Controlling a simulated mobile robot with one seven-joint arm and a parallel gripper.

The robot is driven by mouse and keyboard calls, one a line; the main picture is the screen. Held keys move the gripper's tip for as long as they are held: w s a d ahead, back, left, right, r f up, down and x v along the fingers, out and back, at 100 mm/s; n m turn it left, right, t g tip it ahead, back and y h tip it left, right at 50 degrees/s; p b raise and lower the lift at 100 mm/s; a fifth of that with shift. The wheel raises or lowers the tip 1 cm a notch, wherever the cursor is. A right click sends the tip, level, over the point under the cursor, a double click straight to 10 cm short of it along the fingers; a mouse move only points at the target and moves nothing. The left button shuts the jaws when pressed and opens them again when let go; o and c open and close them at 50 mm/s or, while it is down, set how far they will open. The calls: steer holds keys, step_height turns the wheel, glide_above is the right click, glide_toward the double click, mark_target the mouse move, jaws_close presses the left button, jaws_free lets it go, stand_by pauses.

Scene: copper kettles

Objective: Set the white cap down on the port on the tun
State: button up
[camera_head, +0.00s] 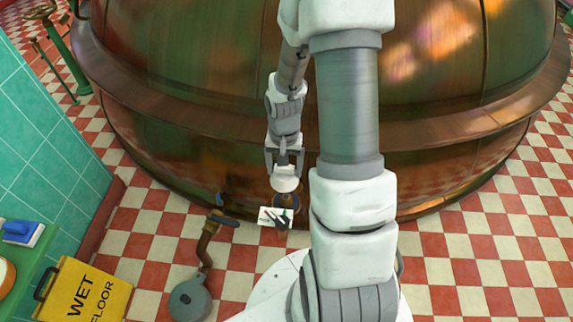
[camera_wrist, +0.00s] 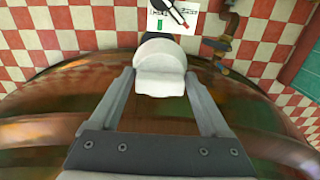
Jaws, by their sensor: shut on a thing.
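My gripper (camera_head: 284,172) is shut on the white cap (camera_head: 286,185) and holds it in front of the copper tun (camera_head: 200,60). In the wrist view the cap (camera_wrist: 160,72) sits between the two grey fingers, its rounded end pointing away from the palm. A small brownish round fitting (camera_head: 285,201), which looks like the port, shows just below the cap in the head view. In the wrist view only a dark part (camera_wrist: 160,38) shows beyond the cap, which hides the rest. I cannot tell the gap between cap and fitting.
A white card with dark tools pictured or lying on it (camera_head: 267,214) is beside the fitting. A brown pipe with a valve handle (camera_head: 207,243) and a grey round end stands left of it. A yellow wet-floor sign (camera_head: 85,292) stands at lower left. Checkered floor (camera_head: 150,247) lies between.

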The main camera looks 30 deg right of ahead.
mark_target(286, 197)
steer(key=shift+d, duration=0.3)
steer(key=shift+f, duration=0.25)
step_height(286, 197, down, 10)
steer(key=b, duration=0.8)
steer(key=shift+f+b, duration=0.2)
steer(key=shift+b, duration=0.2)
steer(key=shift+f+b, duration=0.45)
steer(key=shift+f, duration=0.1)
steer(key=o, duration=1.1)
step_height(286, 197, up, 18)
steer(key=p, duration=0.7)
steer(key=shift+f, duration=0.2)
